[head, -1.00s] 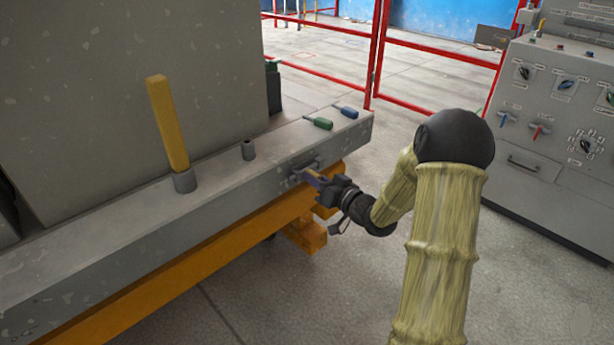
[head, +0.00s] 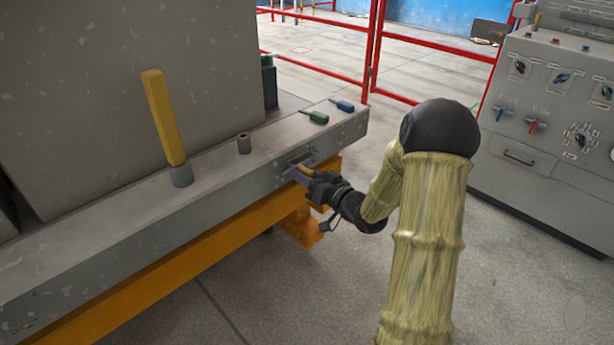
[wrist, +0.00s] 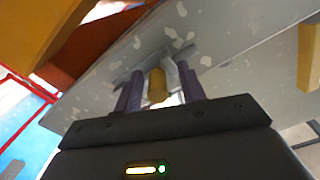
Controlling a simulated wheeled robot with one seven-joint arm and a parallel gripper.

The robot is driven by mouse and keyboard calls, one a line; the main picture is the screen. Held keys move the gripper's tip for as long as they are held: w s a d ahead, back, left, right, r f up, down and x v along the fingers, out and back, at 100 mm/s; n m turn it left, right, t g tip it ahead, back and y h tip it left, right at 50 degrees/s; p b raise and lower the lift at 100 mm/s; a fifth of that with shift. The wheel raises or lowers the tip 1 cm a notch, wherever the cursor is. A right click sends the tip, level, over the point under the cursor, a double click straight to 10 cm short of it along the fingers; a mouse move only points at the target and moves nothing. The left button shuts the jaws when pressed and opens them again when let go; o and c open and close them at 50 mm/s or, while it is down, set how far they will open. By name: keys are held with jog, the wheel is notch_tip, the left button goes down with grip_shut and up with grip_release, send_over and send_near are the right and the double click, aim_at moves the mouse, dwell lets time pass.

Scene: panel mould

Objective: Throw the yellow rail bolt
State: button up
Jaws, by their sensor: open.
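The yellow rail bolt (head: 305,170) is a short rounded handle in a grey bracket (head: 294,161) on the side face of the grey rail. In the wrist view the bolt (wrist: 157,86) shows as a stubby yellow cylinder between the two purple fingers. My gripper (head: 297,174) is at the bolt, with its fingers apart, one on each side of it. In the wrist view the gripper (wrist: 160,74) is open around the bolt. I cannot tell whether either finger touches it. The inner end of the bolt is hidden in the bracket.
A tall yellow bar (head: 164,115) stands in a socket on the grey rail (head: 95,215). An orange beam (head: 185,270) runs below. A control cabinet (head: 545,125) stands right.

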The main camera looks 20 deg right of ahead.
jog(key=p+v, duration=0.2)
jog(key=v, duration=1.5)
jog(key=shift+s+p, duration=0.2)
jog(key=shift+p, duration=0.1)
